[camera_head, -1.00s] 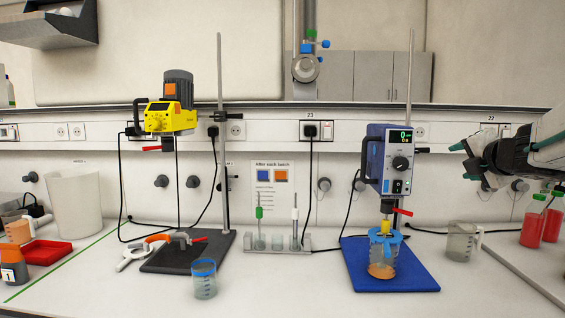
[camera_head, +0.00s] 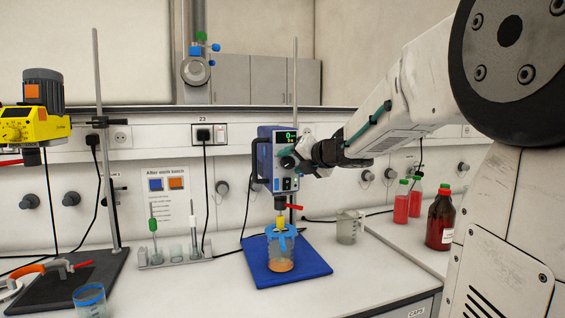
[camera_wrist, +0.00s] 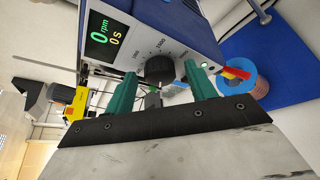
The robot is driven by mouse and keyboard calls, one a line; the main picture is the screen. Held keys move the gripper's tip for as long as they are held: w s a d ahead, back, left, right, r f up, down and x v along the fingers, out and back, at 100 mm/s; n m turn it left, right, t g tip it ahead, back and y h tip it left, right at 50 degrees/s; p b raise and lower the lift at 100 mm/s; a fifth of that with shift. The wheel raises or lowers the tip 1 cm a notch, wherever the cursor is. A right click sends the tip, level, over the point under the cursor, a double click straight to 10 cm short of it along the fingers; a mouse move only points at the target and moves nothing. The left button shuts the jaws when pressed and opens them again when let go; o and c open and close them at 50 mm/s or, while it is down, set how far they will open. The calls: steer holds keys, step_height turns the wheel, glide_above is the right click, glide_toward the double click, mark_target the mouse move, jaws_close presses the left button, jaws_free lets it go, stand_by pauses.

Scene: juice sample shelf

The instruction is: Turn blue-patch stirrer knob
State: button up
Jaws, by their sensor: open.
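The blue stirrer (camera_head: 264,158) hangs on a stand above a blue mat (camera_head: 310,262). Its display (camera_wrist: 104,32) reads 0 rpm and 0 s. Its black knob (camera_wrist: 158,68) shows in the wrist view, between the two teal fingertips; in the head view my gripper covers it. My gripper (camera_head: 290,158) is open at the stirrer's front face, with a finger on each side of the knob. I cannot tell whether either finger touches it. A beaker (camera_head: 281,252) with orange liquid and a blue top stands under the stirrer.
A yellow stirrer (camera_head: 36,122) stands at the far left over a dark base. A small rack (camera_head: 175,258) is left of the mat. A clear jug (camera_head: 349,226) and red-liquid bottles (camera_head: 402,201) stand to the right, with a brown bottle (camera_head: 440,222).

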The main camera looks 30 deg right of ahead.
steer(key=c, duration=1)
